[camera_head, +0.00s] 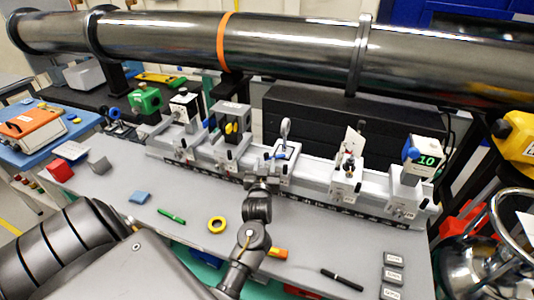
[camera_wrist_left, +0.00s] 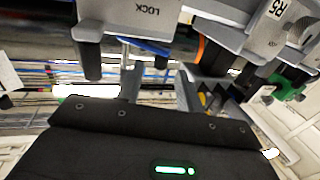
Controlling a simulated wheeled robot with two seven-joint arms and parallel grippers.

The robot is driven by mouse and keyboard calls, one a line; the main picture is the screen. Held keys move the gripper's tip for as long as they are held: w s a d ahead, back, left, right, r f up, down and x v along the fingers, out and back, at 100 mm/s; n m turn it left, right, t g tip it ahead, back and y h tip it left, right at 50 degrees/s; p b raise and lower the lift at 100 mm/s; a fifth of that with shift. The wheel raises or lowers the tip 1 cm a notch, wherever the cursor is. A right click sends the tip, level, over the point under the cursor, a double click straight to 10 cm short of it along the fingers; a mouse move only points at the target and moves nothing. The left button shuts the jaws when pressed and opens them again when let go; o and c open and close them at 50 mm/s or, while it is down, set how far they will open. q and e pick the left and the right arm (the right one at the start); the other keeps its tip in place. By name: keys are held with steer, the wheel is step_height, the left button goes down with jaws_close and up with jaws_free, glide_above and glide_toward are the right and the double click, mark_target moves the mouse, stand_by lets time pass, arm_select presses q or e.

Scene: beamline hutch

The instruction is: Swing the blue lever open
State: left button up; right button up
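In the head view the lever is a small blue spot (camera_head: 266,156) on the middle carriage (camera_head: 283,172) of the rail. My left gripper (camera_head: 262,182) is just in front of that carriage. In the left wrist view its two grey fingers (camera_wrist_left: 160,76) stand apart with nothing visible gripped. The lever lies just beyond the fingertips; I cannot tell whether they touch it. My right gripper is not in view.
A large metal pipe (camera_head: 290,45) crosses above. Open bench lies right of my arm.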

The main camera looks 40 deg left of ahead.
mark_target(266, 157)
arm_select(q)
steer(key=shift+p+x, duration=0.5)
steer(key=shift+x, duration=2.1)
jaws_close()
